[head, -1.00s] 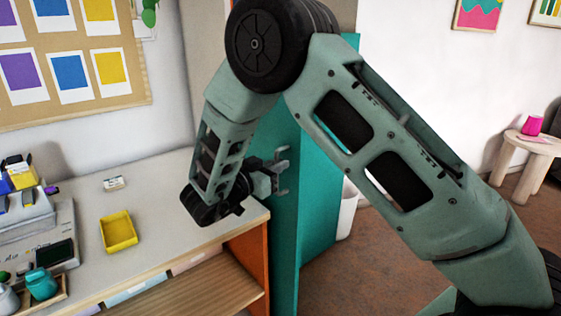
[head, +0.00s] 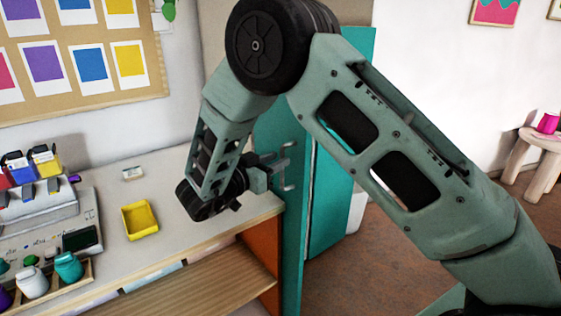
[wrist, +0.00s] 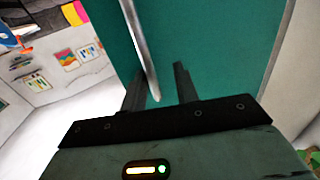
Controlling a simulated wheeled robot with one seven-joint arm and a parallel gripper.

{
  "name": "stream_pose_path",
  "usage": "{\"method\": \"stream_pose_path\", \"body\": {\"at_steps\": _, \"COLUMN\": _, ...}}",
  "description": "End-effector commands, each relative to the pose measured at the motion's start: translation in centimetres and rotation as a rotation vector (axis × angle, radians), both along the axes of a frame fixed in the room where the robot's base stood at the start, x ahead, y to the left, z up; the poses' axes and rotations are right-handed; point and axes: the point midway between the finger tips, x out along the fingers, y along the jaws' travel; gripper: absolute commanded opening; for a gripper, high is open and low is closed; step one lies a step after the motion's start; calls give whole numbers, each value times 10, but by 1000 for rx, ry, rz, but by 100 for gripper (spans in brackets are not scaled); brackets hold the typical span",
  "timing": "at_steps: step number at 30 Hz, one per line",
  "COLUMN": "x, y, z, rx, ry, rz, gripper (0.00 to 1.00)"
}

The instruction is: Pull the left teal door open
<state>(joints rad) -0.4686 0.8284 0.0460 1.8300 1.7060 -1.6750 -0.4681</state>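The teal cabinet stands behind my arm in the head view, with one teal panel (head: 293,236) beside the desk end and another teal panel (head: 333,197) to its right. I cannot tell from the head view how far the left door stands open. In the wrist view a teal door face (wrist: 225,45) fills the middle, with a silver bar handle (wrist: 139,42) on it. My gripper (head: 289,174) is at the left teal panel. In the wrist view its fingers (wrist: 158,88) are apart, with the handle's end between them. Contact with the bar is not clear.
A desk (head: 180,215) with a yellow tray (head: 140,220), a bead machine and small jars stands at left. A small round wooden table (head: 535,150) with a pink cup is at far right. Brown floor (head: 400,270) lies open right of the cabinet.

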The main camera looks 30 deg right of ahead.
Motion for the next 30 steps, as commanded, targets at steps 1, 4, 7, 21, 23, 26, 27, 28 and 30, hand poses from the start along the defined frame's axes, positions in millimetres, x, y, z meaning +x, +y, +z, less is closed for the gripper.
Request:
{"method": "stream_pose_path", "body": {"at_steps": 1, "x": 0, "y": 1, "z": 0, "rx": 1, "ry": 0, "rz": 2, "gripper": 27}}
{"method": "stream_pose_path", "body": {"at_steps": 4, "x": 0, "y": -1, "z": 0, "rx": -1, "ry": 1, "rz": -1, "gripper": 27}}
{"method": "stream_pose_path", "body": {"at_steps": 7, "x": -1, "y": -2, "z": -1, "rx": -3, "ry": 1, "rz": -4, "gripper": 27}}
{"method": "stream_pose_path", "body": {"at_steps": 21, "x": -9, "y": 22, "z": -2, "rx": -3, "ry": 3, "rz": -5, "gripper": 27}}
{"method": "stream_pose_path", "body": {"at_steps": 23, "x": -13, "y": 34, "z": -3, "rx": -3, "ry": 3, "rz": -4, "gripper": 27}}
{"method": "stream_pose_path", "body": {"at_steps": 26, "x": -21, "y": 57, "z": -3, "rx": -3, "ry": 3, "rz": -3, "gripper": 27}}
{"method": "stream_pose_path", "body": {"at_steps": 27, "x": -24, "y": 65, "z": -3, "rx": -3, "ry": 2, "rz": -4, "gripper": 27}}
{"method": "stream_pose_path", "body": {"at_steps": 28, "x": -26, "y": 72, "z": -3, "rx": -3, "ry": 2, "rz": -4, "gripper": 27}}
{"method": "stream_pose_path", "body": {"at_steps": 30, "x": -31, "y": 88, "z": -3, "rx": -3, "ry": 3, "rz": -4, "gripper": 27}}
